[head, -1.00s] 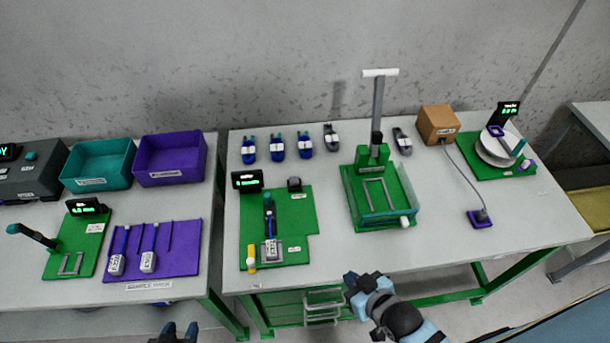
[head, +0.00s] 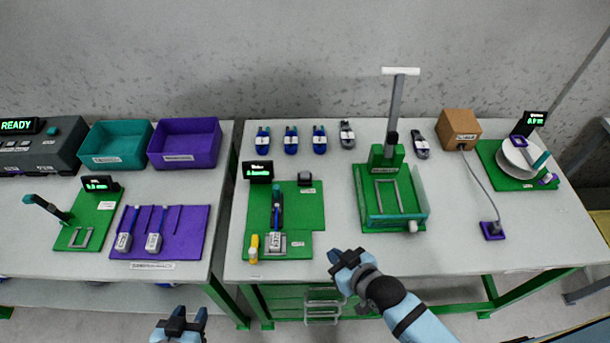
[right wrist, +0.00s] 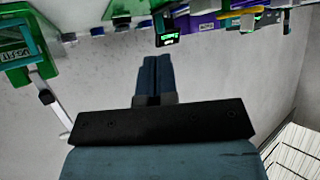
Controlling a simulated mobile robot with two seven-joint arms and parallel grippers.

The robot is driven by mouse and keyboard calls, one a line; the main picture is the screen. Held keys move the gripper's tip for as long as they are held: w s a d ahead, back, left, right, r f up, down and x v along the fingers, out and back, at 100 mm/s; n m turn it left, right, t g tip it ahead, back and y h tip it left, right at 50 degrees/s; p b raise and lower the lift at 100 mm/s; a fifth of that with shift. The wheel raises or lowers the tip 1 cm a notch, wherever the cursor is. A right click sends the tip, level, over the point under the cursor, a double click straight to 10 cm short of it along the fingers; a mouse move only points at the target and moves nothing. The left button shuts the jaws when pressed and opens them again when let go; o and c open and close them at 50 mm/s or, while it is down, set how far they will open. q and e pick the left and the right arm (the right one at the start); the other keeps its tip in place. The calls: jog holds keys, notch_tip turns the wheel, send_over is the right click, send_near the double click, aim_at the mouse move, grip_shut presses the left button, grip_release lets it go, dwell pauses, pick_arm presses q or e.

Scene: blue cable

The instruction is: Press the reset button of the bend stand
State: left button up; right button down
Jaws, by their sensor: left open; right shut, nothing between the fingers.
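A green stand (head: 313,215) with a small display (head: 258,171) lies on the right table; I take it to be the bend stand. It carries a dark upright clamp, a grey block (head: 276,243), a yellow-and-white piece (head: 254,247) and a dark box-like knob (head: 305,178). I cannot tell which part is the reset button. My right gripper (head: 343,260) is shut and empty, at the table's front edge, right of the stand and apart from it. It also shows shut in the right wrist view (right wrist: 157,62). My left gripper (head: 183,322) is open, low in front of the tables.
A green press (head: 370,222) with a tall lever stands right of the stand. Several blue-and-grey pieces lie behind. A brown box (head: 459,127) and a round-plate scale (head: 516,160) are further right. The left table has teal (head: 115,160) and purple bins (head: 184,155).

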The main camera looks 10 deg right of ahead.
jog(key=w+a+r+n+g+y+b, duration=0.15)
jog(key=w+a+n, duration=0.25)
jog(key=w+a, duration=0.5)
pick_arm(q)
jog(key=f+b, duration=0.1)
jog(key=f, duration=0.1)
jog(key=f+b, duration=0.1)
jog(key=f, duration=0.1)
jog(key=f+b, duration=0.2)
jog(key=shift+w+d, duration=0.1)
jog(key=shift+d, duration=0.15)
pick_arm(e)
notch_tip(320, 180, up, 5)
jog(key=n+g+h, duration=0.1)
jog(key=n+h, duration=0.1)
jog(key=n, duration=0.4)
send_over(304, 176)
jog(key=shift+w+d+f, duration=0.1)
notch_tip(304, 176, down, 7)
jog(key=b, duration=0.7)
jog(key=shift+r, duration=0.2)
notch_tip(304, 176, down, 2)
jog(key=shift+b, duration=0.3)
pick_arm(q)
jog(key=shift+n, duration=0.3)
jog(key=f, duration=0.5)
jog(key=shift+w+d+f, duration=0.3)
jog(key=shift+w+f, duration=0.05)
pick_arm(e)
jog(key=shift+f, duration=0.1)
